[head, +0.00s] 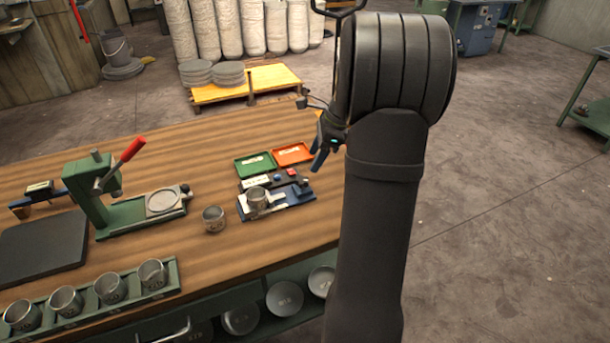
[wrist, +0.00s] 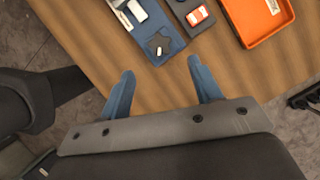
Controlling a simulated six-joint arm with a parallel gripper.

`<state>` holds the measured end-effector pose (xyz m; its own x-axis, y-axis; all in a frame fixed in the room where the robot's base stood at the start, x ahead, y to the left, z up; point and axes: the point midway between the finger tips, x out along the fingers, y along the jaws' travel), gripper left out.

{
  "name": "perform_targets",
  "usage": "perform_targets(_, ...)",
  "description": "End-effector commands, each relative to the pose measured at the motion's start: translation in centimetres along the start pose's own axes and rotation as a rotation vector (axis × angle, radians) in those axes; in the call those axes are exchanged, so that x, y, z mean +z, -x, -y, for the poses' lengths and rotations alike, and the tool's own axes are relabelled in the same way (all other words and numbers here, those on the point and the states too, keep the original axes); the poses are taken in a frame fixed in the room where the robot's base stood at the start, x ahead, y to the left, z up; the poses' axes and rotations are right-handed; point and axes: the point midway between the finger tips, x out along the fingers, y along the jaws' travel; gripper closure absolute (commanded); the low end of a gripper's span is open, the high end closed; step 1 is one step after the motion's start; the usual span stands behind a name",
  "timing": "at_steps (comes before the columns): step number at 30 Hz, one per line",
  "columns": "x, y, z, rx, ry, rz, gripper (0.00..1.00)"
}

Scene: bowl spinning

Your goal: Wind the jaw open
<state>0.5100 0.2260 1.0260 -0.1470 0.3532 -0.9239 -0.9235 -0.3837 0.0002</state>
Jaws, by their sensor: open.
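A small clamp fixture with a blue base (head: 283,203) sits on the wooden bench, with white jaw pieces (head: 272,199) around a grey metal cup (head: 257,197). Whether the jaws touch the cup is too small to tell. In the wrist view the blue base (wrist: 168,48) shows at the top, with a white block (wrist: 136,10) and a small dark part (wrist: 157,44) near its end. My gripper (head: 318,160) is open and empty, right of and above the fixture. In the wrist view its two blue fingers (wrist: 160,69) are apart, with bare wood between them and the base beyond.
A dark box with a red button (wrist: 197,15) and an orange tray (wrist: 262,18) lie beside the fixture. A green tray (head: 255,165) is behind it. A loose cup (head: 214,218) and a green lever press (head: 95,190) stand left. The bench edge is close to my gripper.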

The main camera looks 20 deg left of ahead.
Motion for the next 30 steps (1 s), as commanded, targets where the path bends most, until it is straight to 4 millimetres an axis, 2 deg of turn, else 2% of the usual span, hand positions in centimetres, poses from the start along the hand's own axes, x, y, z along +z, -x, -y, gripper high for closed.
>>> perform_targets(3, 0.1, -2.8, -0.1, 0.005, 0.000, 0.001, 0.42)
perform_targets(10, 0.0, -6.5, 0.0, 0.004, 0.000, 0.000, 0.42)
perform_targets(15, 0.0, -7.7, 0.0, 0.001, 0.000, 0.000, 0.42)
perform_targets(24, 0.0, -8.0, 0.0, 0.000, 0.001, 0.000, 0.42)
perform_targets(26, 0.0, -8.0, 0.0, 0.000, 0.001, 0.000, 0.52)
perform_targets(30, 0.0, -7.9, 0.0, 0.000, 0.001, 0.000, 0.79)
